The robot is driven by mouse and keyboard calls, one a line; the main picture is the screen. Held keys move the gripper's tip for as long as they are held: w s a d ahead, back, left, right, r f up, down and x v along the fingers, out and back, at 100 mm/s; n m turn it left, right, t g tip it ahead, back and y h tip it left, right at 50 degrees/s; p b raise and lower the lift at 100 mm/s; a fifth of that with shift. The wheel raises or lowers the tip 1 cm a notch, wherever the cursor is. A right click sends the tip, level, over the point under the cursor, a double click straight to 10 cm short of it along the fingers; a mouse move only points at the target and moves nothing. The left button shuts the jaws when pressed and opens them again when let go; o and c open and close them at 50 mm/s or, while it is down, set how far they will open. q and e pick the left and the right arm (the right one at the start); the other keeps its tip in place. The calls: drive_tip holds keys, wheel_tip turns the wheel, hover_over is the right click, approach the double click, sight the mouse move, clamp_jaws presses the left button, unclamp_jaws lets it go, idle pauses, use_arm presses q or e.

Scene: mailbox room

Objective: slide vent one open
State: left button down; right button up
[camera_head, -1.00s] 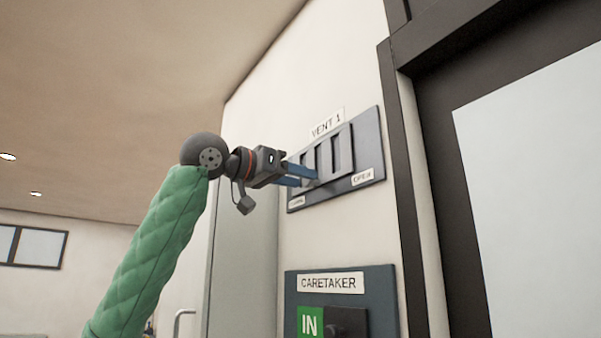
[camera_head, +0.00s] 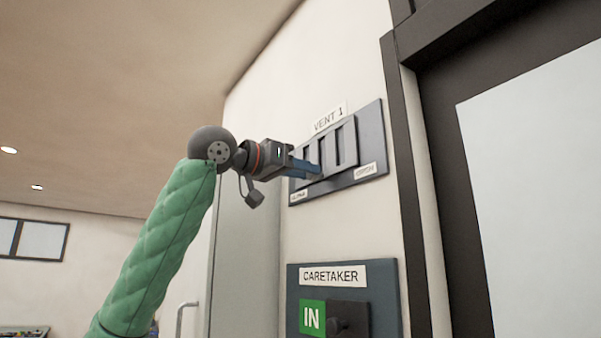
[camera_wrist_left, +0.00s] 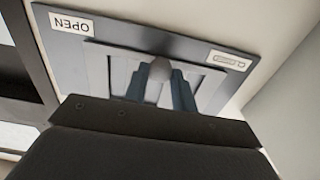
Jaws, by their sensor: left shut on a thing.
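Vent one (camera_head: 371,145) is a dark grey wall plate under a "VENT 1" label, with a lighter slotted slider (camera_head: 346,140) on it. The slots look dark in the head view. An "OPEN" label (camera_head: 365,170) is at the plate's lower right and a closed label (camera_head: 299,197) at its lower left. My left gripper (camera_head: 316,172) is at the slider's lower left. In the wrist view its blue fingers (camera_wrist_left: 162,85) are shut on the slider's rounded grey knob (camera_wrist_left: 160,68). My right gripper is not in view.
Below the vent is a "CARETAKER" panel (camera_head: 379,300) with a green "IN" sign (camera_head: 312,318) and a dark knob. A dark door frame (camera_head: 404,190) stands close on the right. A pale door or panel with a handle is at the left.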

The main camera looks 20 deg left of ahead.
use_arm(q)
drive_tip(key=shift+s+d+f, duration=0.1)
drive_tip(key=shift+s+d, duration=0.7)
drive_tip(key=shift+d, duration=0.35)
drive_tip(key=c, duration=1.3)
unclamp_jaws()
drive_tip(key=shift+o, duration=0.8)
drive_tip(key=shift+s, duration=0.1)
drive_tip(key=shift+d, duration=0.1)
drive_tip(key=shift+s+a+b, duration=0.2)
drive_tip(key=shift+a+b, duration=0.25)
drive_tip(key=b, duration=0.3)
approach(331, 171)
drive_tip(key=shift+v, duration=1.45)
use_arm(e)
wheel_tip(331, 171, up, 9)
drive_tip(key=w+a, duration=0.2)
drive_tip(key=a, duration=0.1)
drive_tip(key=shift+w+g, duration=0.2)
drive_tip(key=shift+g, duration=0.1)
